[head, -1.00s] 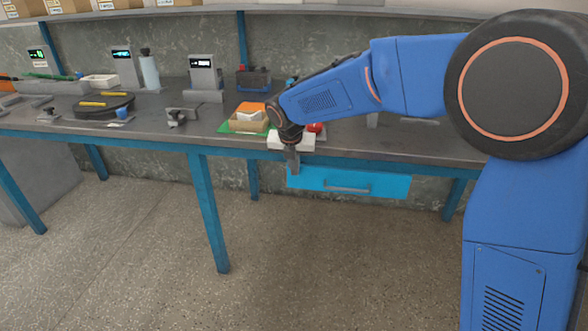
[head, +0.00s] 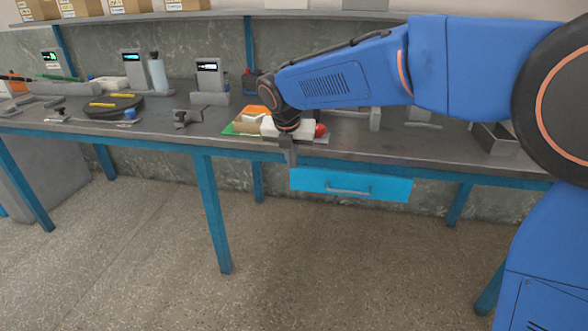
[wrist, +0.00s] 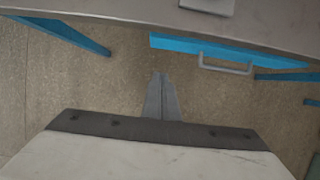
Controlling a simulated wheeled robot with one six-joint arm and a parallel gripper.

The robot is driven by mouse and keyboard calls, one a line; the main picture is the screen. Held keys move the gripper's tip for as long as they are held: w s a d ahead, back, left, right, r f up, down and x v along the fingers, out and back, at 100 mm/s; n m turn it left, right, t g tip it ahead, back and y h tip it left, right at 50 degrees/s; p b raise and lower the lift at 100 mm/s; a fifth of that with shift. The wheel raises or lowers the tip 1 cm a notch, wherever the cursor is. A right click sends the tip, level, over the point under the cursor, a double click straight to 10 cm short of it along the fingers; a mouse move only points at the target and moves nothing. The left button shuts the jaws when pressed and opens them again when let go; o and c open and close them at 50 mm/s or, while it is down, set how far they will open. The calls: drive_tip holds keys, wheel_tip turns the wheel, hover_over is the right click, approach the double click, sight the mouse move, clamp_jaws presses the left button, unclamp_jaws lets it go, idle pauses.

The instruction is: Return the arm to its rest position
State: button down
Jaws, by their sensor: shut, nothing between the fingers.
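My blue arm reaches in from the right in the head view. My gripper (head: 290,163) hangs pointing down just in front of the workbench's front edge, left of the top of the blue drawer (head: 350,185). In the wrist view my gripper (wrist: 162,77) shows its two grey fingers together, empty, above the floor. The drawer (wrist: 230,52) and its handle lie beyond the fingers there. My wrist hides part of the bench behind it.
The workbench (head: 160,138) holds a black round tray (head: 112,106) with yellow batteries, a green mat (head: 240,129) with an orange-and-white box, and a red object (head: 320,130). Grey display units stand behind. The floor (head: 120,240) in front is clear.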

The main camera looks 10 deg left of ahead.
drive_tip(key=s+d+r+m, duration=0.2)
drive_tip(key=s+d+m, duration=0.3)
drive_tip(key=d, duration=0.4)
drive_tip(key=s+d+r+m, duration=0.1)
drive_tip(key=s+d+m, duration=0.2)
drive_tip(key=d+m, duration=0.45)
drive_tip(key=s+d+r+m, duration=0.2)
drive_tip(key=s+d+m, duration=0.25)
drive_tip(key=d, duration=0.65)
drive_tip(key=s+d+f+m, duration=0.4)
drive_tip(key=s+d+m, duration=0.3)
drive_tip(key=s+m, duration=0.2)
drive_tip(key=s+d+f+m, duration=0.5)
drive_tip(key=s+m, duration=0.4)
drive_tip(key=s, duration=0.2)
drive_tip(key=shift+d+m, duration=0.3)
drive_tip(key=shift+d, duration=0.55)
drive_tip(key=shift+f, duration=0.1)
